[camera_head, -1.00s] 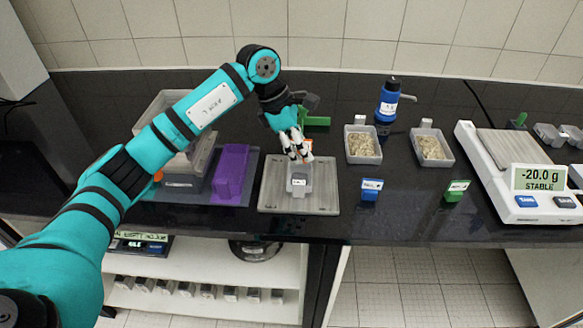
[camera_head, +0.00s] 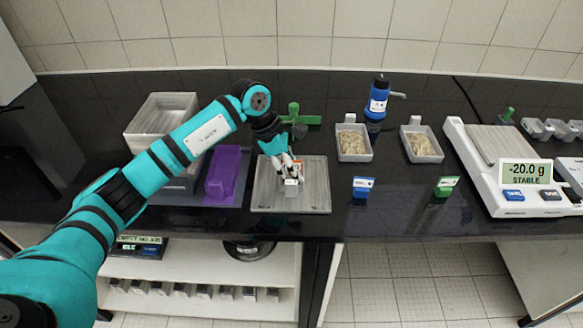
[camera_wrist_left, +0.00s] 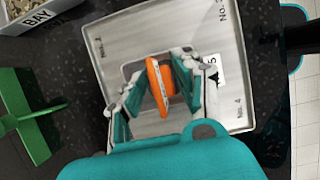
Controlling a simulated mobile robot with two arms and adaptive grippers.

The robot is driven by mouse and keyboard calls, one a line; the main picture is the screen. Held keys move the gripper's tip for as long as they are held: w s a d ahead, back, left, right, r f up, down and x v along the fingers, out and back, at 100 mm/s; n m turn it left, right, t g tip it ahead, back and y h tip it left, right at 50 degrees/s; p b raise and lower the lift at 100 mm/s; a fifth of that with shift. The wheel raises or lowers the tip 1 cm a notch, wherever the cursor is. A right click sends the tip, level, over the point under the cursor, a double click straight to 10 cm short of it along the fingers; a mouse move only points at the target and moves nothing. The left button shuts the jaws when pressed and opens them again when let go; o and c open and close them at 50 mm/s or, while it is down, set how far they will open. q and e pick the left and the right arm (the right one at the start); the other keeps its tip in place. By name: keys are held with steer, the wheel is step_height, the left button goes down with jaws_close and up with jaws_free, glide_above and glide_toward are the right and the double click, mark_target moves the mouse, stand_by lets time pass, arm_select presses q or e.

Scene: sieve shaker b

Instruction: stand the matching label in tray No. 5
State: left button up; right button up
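My left gripper (camera_head: 288,172) points down at a small grey tray (camera_head: 291,190) with a white tag on the plate. The left wrist view shows the fingers (camera_wrist_left: 152,98) spread around an upright orange label (camera_wrist_left: 160,84). The label lies close to the right finger, with a visible gap to the left one. The tray's white tag (camera_wrist_left: 213,72) reads 5 and is partly hidden by that finger. The label's foot and its contact with the tray are unclear. A blue label (camera_head: 363,187) and a green label (camera_head: 446,186) stand to the right. My right gripper is not in view.
The grey plate (camera_head: 318,200) carries printed numbers. A purple block (camera_head: 222,172) stands left of it, and a green cross-shaped piece (camera_head: 294,117) behind. Two filled trays (camera_head: 353,156) (camera_head: 422,158), a blue bottle (camera_head: 378,98) and a balance (camera_head: 490,165) are to the right.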

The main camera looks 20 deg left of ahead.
arm_select(q)
steer(key=shift+r+p, duration=0.35)
steer(key=shift+r, duration=0.05)
steer(key=p+v, duration=0.5)
steer(key=v, duration=0.6)
steer(key=shift+a+r, duration=0.25)
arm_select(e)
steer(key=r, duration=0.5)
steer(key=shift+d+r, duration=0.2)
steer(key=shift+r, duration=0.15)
arm_select(q)
steer(key=shift+s, duration=0.1)
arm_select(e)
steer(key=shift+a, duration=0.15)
